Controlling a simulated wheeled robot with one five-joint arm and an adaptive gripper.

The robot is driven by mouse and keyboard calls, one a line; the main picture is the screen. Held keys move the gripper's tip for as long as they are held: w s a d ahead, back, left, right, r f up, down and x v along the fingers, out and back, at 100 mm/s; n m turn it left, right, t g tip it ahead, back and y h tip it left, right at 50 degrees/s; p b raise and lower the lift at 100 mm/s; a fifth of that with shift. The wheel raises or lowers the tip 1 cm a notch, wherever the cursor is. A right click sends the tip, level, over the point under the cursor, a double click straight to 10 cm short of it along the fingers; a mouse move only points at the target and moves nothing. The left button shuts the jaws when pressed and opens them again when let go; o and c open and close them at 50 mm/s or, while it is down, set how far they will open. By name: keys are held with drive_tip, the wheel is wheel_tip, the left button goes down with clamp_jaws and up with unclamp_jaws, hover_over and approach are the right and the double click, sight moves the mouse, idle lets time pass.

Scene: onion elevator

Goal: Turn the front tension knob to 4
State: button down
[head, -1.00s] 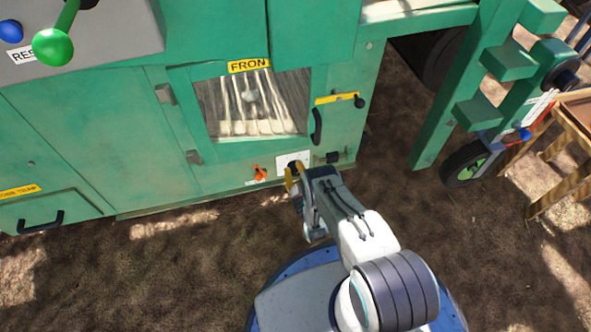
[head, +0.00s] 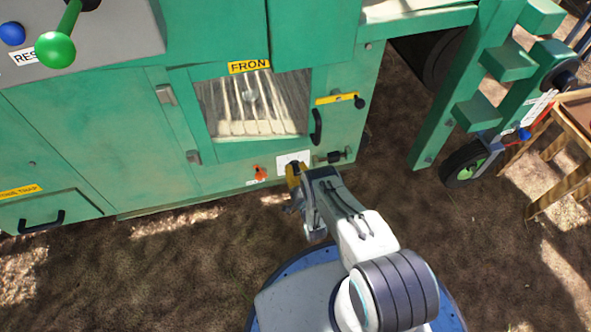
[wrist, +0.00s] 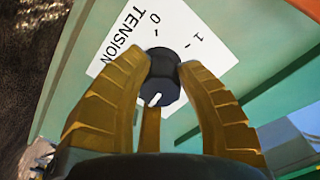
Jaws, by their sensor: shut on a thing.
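The tension knob is a small dark knob (wrist: 163,78) with a white pointer mark, in front of a white dial plate (wrist: 118,44) reading "TENSION", with 0 and 1 visible. The rest of the scale is hidden or out of view. My gripper (wrist: 160,84) has yellow-brown ribbed fingers closed around the knob's sides. In the wrist view the white mark points toward the lower left, away from the 0 and 1. In the head view my gripper (head: 296,172) is at the white plate (head: 294,158) low on the green machine, and it hides the knob.
An orange-red handle (head: 261,173) is just left of the plate, and a dark fitting (head: 333,157) is just right. The "FRON" window door (head: 249,150) is above. A green ladder-like frame (head: 447,85) and a wooden table (head: 562,150) stand right. Open ground lies in front.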

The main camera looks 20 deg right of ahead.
drive_tip(key=shift+w+r, duration=0.25)
drive_tip(key=shift+r, duration=0.1)
drive_tip(key=c, duration=1.2)
unclamp_jaws()
drive_tip(key=shift+d, duration=0.1)
drive_tip(key=o, duration=0.4)
drive_tip(key=shift+s+f, duration=0.1)
drive_tip(key=shift+c, duration=0.2)
drive_tip(key=shift+f, duration=0.1)
drive_tip(key=shift+s, duration=0.1)
